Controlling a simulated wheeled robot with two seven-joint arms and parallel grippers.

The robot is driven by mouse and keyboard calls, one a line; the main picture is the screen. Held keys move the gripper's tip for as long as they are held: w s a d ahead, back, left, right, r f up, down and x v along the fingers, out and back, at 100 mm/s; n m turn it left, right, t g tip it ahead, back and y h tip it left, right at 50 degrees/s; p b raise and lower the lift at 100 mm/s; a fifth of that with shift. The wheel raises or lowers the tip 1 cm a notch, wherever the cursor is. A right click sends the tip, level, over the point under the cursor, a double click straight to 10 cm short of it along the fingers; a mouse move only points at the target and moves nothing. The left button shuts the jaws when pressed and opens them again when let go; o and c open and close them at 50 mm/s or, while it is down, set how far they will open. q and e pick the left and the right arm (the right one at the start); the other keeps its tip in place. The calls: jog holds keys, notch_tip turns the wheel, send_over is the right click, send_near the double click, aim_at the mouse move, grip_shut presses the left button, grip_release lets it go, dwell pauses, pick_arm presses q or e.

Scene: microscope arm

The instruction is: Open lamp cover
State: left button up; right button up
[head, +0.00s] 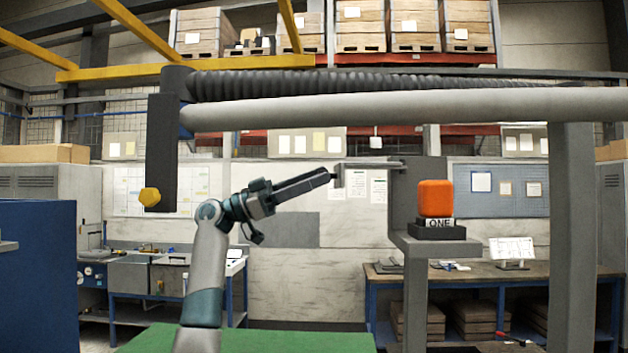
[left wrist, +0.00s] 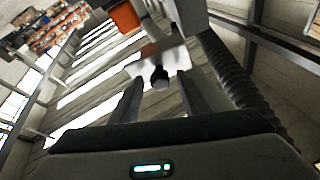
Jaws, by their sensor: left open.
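An orange lamp-like block (head: 435,198) sits on a dark base marked ONE (head: 438,229), on a grey stand. A grey upright panel (head: 403,185) stands just left of it, with a thin hooked arm (head: 365,165) reaching left. I take this panel for the lamp cover, but cannot be sure. My left gripper (head: 329,175) points right, its tips close to the hook's end; I cannot tell if they touch. In the left wrist view the fingers (left wrist: 161,98) are apart, with a dark knob (left wrist: 160,77) showing in the gap. The orange block (left wrist: 125,17) shows above. My right gripper is not in view.
A thick white pipe (head: 400,106) and a ribbed black hose (head: 350,85) run across above my arm. A dark post with a yellow knob (head: 149,196) hangs at left. A grey column (head: 572,230) stands at right. Workbenches are behind.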

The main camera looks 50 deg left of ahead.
pick_arm(q)
jog(key=shift+s+a, duration=0.1)
jog(key=b+v, duration=0.7)
jog(key=v, duration=1)
jog(key=shift+f, duration=0.1)
jog(key=shift+s, duration=0.1)
